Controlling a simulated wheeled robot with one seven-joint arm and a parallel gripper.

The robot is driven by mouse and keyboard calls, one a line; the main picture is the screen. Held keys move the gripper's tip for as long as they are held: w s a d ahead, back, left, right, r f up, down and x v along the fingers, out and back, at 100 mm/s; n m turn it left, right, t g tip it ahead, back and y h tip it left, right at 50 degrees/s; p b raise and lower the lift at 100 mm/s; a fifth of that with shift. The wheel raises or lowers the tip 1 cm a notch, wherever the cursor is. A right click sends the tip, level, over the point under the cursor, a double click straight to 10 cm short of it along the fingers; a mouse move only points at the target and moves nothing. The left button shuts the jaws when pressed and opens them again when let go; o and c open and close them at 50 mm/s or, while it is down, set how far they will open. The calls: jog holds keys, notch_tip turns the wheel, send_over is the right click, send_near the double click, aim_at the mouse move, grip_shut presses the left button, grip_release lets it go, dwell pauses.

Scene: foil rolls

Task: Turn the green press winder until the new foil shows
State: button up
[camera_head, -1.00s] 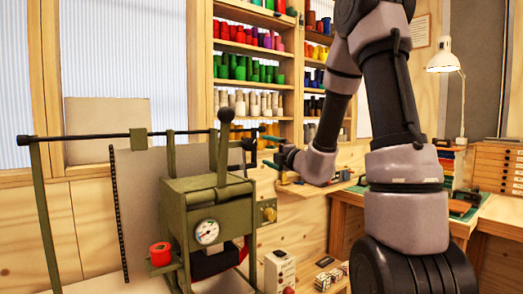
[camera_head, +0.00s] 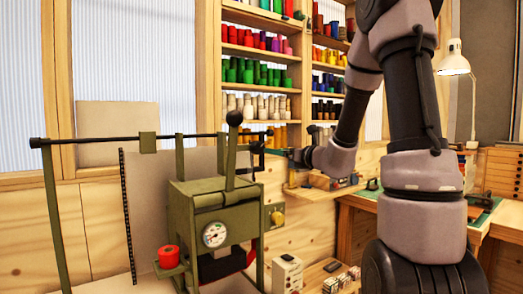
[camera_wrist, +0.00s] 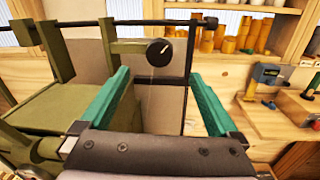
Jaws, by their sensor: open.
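The green press (camera_head: 212,215) stands at the centre left of the head view, with a round gauge on its front and a ball-topped lever. In the wrist view, a round black winder knob (camera_wrist: 158,52) with a white mark sits on a green arm of the press. My gripper (camera_wrist: 159,74) is open, its two teal fingers spread left and right below the knob in the picture. The knob shows between them, and nothing is held. In the head view my gripper (camera_head: 272,154) is behind and right of the press top, small and partly unclear.
A small red roll (camera_head: 169,257) sits on a holder at the press's left. A black rail (camera_head: 100,139) crosses above the press. Shelves of coloured spools (camera_head: 262,72) stand behind. A white box (camera_head: 287,273) is at lower right of the press.

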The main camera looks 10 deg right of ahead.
aim_at(260, 149)
jog(key=w+a, duration=0.1)
jog(key=w, duration=0.2)
jog(key=w+a+n, duration=0.1)
jog(key=w+a, duration=0.1)
jog(key=w, duration=0.1)
jog(key=w+a+n, duration=0.1)
jog(key=w, duration=0.2)
jog(key=shift+w+a, duration=0.25)
jog(key=shift+a, duration=0.1)
jog(key=c, duration=1.4)
jog(key=shift+o, duration=0.2)
jog(key=m, duration=0.5)
jog(key=o, duration=1.4)
jog(key=shift+c, duration=0.2)
